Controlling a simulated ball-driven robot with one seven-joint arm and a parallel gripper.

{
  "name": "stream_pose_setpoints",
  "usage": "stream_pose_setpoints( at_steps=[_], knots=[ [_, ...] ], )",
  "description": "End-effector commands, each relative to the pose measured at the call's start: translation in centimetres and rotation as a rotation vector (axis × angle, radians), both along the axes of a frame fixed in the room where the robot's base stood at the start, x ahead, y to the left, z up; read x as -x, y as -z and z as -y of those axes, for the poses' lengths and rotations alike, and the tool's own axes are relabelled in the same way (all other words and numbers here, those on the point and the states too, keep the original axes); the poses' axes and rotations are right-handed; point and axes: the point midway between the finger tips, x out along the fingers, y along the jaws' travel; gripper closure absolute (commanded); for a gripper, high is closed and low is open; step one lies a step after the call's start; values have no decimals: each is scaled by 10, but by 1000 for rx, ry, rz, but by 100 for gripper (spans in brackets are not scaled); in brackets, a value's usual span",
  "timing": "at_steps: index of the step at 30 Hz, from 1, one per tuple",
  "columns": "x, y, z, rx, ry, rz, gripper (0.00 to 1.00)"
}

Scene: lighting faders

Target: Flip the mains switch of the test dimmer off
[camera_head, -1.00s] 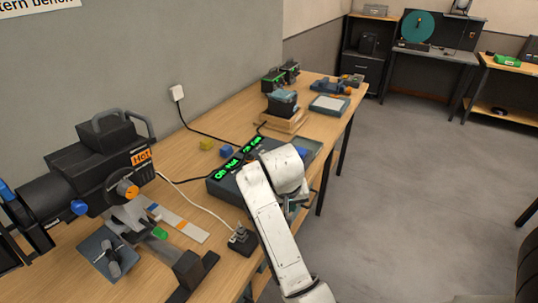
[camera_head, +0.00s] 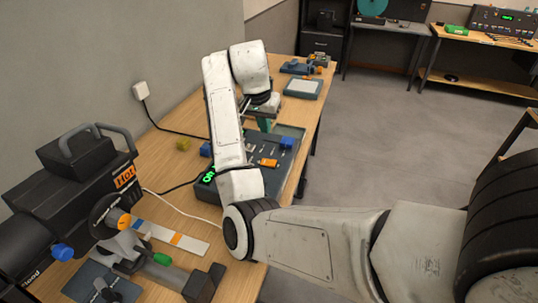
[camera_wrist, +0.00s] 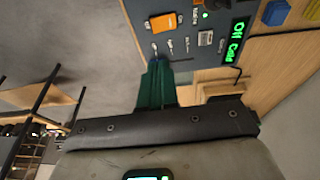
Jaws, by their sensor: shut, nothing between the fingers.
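The test dimmer (camera_head: 287,165) is a blue-grey box with a sloped panel on the wooden bench; my arm covers part of it. I cannot tell which control is the mains switch. My gripper (camera_head: 265,126) has green fingers, shut and empty, at the dimmer's far side. In the wrist view its fingertips (camera_wrist: 157,64) are at the panel's edge; contact is unclear.
A yellow block (camera_head: 183,144) lies near the wall. A large black lamp (camera_head: 85,165) stands at the left. A tray-like pad (camera_head: 302,87) lies farther back. The floor at right is clear.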

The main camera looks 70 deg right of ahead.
Motion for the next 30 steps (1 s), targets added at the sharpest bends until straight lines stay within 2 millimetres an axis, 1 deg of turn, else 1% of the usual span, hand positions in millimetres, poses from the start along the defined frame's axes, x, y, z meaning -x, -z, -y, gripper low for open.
stream_pose_setpoints(
  at_steps=[5, 8, 13, 22, 27, 30],
  knots=[
    [0, 4, 1, 1, -1, 0, 100],
    [2, 13, 4, 2, 0, -3, 100],
    [2, 36, 11, -1, -2, -5, 100],
    [3, 92, 28, -1, -2, -4, 100],
    [6, 117, 28, -2, -3, -3, 100],
    [7, 127, 29, 0, -2, -2, 100]
  ],
)
